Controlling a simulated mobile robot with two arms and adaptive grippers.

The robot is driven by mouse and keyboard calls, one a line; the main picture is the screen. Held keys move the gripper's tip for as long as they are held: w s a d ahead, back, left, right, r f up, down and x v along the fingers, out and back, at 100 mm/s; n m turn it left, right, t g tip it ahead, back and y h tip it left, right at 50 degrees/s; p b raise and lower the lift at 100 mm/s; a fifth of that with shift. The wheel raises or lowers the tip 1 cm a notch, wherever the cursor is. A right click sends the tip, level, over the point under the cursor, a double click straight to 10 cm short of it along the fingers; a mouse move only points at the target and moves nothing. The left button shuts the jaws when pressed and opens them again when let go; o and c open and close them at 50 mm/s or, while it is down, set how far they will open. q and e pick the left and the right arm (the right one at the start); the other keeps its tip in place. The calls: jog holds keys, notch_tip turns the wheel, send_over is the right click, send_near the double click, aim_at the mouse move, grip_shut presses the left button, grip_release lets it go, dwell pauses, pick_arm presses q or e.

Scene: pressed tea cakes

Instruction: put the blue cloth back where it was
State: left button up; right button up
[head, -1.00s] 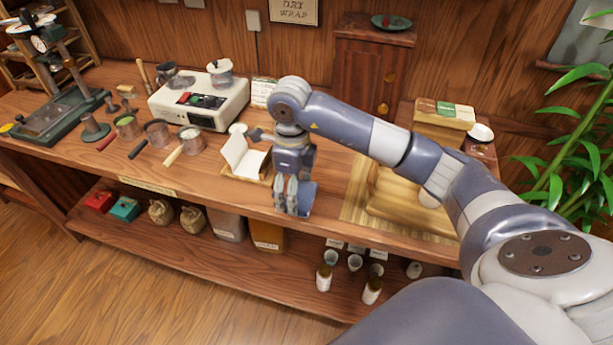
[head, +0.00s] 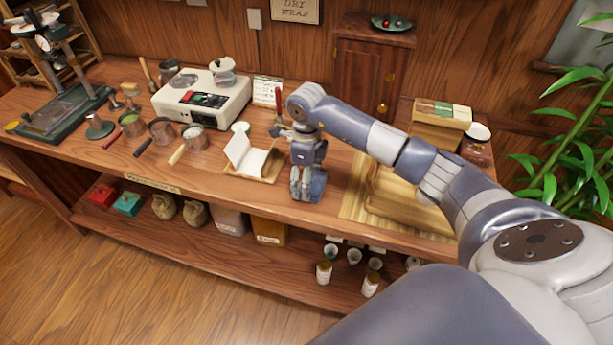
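The blue cloth (head: 318,186) shows as a small blue patch just right of and behind the fingers of my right gripper (head: 302,195). The rest of the cloth is hidden by the fingers. The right gripper points down near the front edge of the wooden counter (head: 225,188), right of the open notebook (head: 252,160). Its fingers are close together and appear shut on the cloth. I cannot tell whether the cloth touches the counter. My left gripper is not in view.
A bamboo mat (head: 352,200) with a wooden tray lies to the right of the gripper. A white appliance (head: 202,98) and several handled cups stand to the left. A red-handled tool (head: 278,108) stands behind the gripper. Small jars (head: 324,272) sit on the lower shelf.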

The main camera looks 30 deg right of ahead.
jog(key=shift+f, duration=0.1)
jog(key=o, duration=1)
jog(key=shift+r, duration=0.25)
notch_tip(320, 180, up, 12)
jog(key=b, duration=0.3)
jog(key=shift+f, duration=0.2)
